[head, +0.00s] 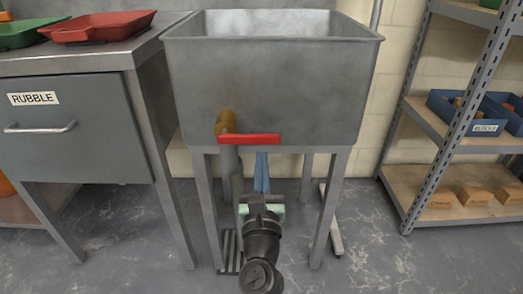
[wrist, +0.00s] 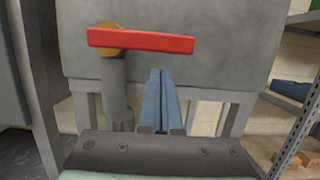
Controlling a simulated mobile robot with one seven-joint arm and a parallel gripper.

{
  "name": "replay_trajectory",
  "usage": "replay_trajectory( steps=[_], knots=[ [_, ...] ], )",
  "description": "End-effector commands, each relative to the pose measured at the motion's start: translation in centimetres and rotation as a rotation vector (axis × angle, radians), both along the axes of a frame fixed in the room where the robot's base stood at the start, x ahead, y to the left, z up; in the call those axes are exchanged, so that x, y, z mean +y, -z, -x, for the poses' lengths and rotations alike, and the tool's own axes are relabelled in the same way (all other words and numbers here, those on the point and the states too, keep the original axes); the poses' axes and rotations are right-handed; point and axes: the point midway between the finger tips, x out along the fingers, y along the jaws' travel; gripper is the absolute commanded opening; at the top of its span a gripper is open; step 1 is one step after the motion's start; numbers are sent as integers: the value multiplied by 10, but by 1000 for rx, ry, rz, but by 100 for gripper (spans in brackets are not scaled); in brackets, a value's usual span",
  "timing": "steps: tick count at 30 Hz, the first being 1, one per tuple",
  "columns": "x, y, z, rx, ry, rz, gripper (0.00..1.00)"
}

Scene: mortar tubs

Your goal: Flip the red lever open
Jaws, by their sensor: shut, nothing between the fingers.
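The red lever (head: 249,139) lies level across the lower front of a metal tub (head: 270,80), pointing right from a brass valve (head: 226,122). In the wrist view the red lever (wrist: 141,41) is above and left of my fingers, with the grey spout pipe (wrist: 114,85) hanging below the valve. My gripper (head: 262,158) is shut and empty, with its blue fingers pointing up just below the lever. In the wrist view my gripper (wrist: 158,75) is below the lever's right half. I cannot tell whether a fingertip touches the lever.
A grey bench with a drawer (head: 68,129) labelled RUBBLE stands at left, with red (head: 97,27) and green (head: 30,33) trays on top. A shelf rack (head: 450,130) with blue bins and blocks stands at right. The tub's legs (head: 325,210) flank my arm.

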Motion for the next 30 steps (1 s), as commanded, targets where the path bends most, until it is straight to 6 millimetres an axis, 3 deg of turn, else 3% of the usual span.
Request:
replay_trajectory(
  steps=[5,30],
  knots=[
    [1,-14,0,0,-1,0,0],
    [-2,-19,0,-1,0,64,0]
  ],
)
